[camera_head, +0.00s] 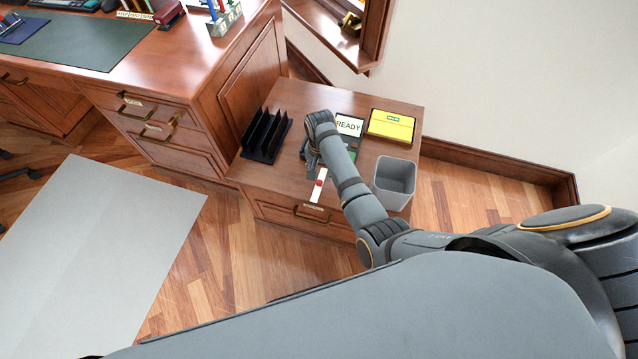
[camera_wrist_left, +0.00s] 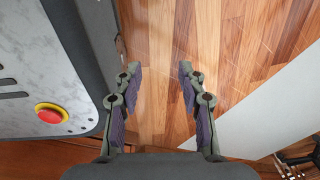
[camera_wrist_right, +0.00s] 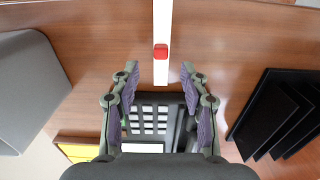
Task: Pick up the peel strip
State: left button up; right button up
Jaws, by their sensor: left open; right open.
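The peel strip (camera_head: 317,190) is a narrow white strip with a red tab, lying near the front of the small side cabinet's top. It also shows in the right wrist view (camera_wrist_right: 163,25), running from the top edge down to between the fingertips. My right gripper (camera_wrist_right: 159,70) is open and empty, its fingers on either side of the strip's near end, just below the red tab (camera_wrist_right: 161,51). In the head view my right gripper (camera_head: 317,170) is partly hidden by my arm. My left gripper (camera_wrist_left: 159,68) is open and empty above the floor.
A dark device with a keypad (camera_wrist_right: 150,120) lies under my right gripper.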

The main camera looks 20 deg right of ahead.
aim_at(320, 182)
jog(key=shift+s+f, duration=0.1)
jog(key=shift+f, duration=0.4)
notch_tip(320, 182, down, 4)
jog(key=shift+a+b, duration=0.15)
jog(key=shift+b, duration=0.6)
pick_arm(q)
jog(key=shift+w+f, duration=0.7)
jog(key=shift+w, duration=0.3)
pick_arm(e)
jog(key=c, duration=0.8)
